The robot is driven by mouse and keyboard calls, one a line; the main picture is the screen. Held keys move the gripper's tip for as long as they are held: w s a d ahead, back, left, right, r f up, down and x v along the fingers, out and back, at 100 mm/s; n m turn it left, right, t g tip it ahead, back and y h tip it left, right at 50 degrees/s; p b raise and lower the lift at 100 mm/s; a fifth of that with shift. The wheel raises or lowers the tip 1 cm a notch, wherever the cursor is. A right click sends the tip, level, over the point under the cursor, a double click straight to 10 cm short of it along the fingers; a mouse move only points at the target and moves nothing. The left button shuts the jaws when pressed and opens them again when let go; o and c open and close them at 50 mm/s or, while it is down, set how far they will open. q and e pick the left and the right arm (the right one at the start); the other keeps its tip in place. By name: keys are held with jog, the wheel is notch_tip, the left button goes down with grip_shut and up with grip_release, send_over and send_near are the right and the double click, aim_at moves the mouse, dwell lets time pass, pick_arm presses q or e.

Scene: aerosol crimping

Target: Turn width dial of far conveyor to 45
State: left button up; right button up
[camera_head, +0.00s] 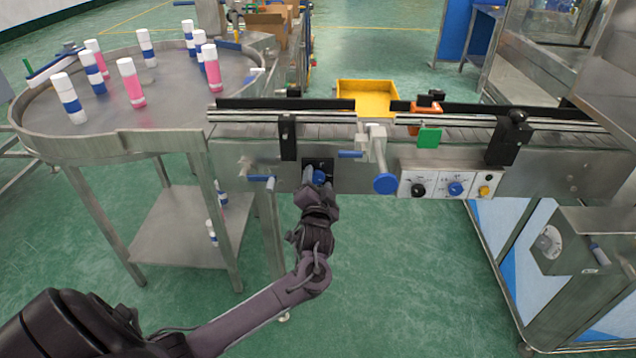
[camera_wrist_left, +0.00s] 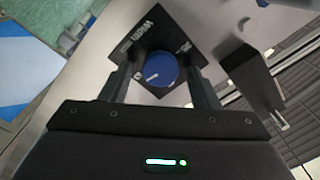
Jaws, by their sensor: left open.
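The width dial (camera_wrist_left: 159,71) is a blue knob with a white pointer line on a black square plate marked WIDTH, seen in the left wrist view. In the head view the dial (camera_head: 319,176) sits on the conveyor's front face, just above my left gripper. My left gripper (camera_head: 316,184) is open, its two fingers (camera_wrist_left: 161,88) on either side of the dial with gaps showing between fingers and knob. The conveyor (camera_head: 260,152) runs across the middle of the head view. My right gripper is not in view.
A blue handwheel (camera_head: 386,184) and a control panel (camera_head: 436,200) with several knobs are right of the dial. A blue-handled lever (camera_head: 262,179) is left of it. A round table (camera_head: 150,120) holds several bottles. A yellow tray (camera_head: 367,97) stands behind the conveyor.

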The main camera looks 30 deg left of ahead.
pick_arm(q)
jog(key=c, duration=1)
jog(key=shift+o, duration=0.2)
jog(key=shift+n, duration=0.3)
jog(key=n, duration=0.3)
jog(key=shift+s, duration=0.1)
jog(key=n, duration=0.4)
jog(key=n+b, duration=0.1)
jog(key=n, duration=0.3)
jog(key=shift+a, duration=0.1)
jog(key=shift+n+b, duration=0.3)
jog(key=shift+n, duration=1.8)
jog(key=shift+a, duration=0.1)
